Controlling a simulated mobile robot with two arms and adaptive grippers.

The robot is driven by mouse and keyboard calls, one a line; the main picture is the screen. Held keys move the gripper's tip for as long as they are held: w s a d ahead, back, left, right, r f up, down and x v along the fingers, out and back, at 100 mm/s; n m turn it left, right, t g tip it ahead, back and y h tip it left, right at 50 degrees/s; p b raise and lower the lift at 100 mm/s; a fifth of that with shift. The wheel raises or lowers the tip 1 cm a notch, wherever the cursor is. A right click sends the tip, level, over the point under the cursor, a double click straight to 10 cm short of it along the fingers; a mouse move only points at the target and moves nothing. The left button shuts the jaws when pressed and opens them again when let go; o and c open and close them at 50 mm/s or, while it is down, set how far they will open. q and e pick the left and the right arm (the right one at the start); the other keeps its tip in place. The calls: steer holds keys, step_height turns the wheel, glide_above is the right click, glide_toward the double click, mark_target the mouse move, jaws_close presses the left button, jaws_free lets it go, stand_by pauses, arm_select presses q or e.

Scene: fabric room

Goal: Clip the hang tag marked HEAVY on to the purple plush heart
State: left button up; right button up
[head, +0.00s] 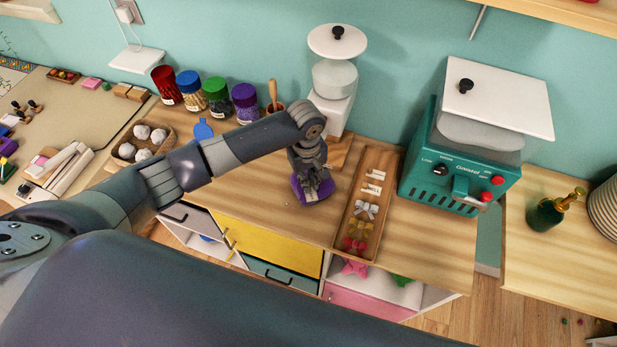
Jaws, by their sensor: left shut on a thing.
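The purple plush heart (325,191) lies on the wooden counter, left of the long tray. My left gripper (311,187) reaches down over it from above and hides much of it. The gripper is shut on a small pale hang tag (311,197), which shows against the top of the heart. Its marking is too small to read, and I cannot tell whether it is fastened to the heart. My right gripper is not in view.
A wooden tray (343,228) holds pale tags and white, yellow and red bows. Lidded jars (217,97) and a basket of white balls (126,151) are at left.

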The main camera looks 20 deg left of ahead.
arm_select(q)
steer(key=o, duration=0.8)
steer(key=shift+c, duration=0.2)
steer(key=shift+r, duration=0.15)
step_height(320, 180, up, 12)
steer(key=shift+s, duration=0.15)
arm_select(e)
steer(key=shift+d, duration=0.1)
arm_select(q)
steer(key=shift+a, duration=0.1)
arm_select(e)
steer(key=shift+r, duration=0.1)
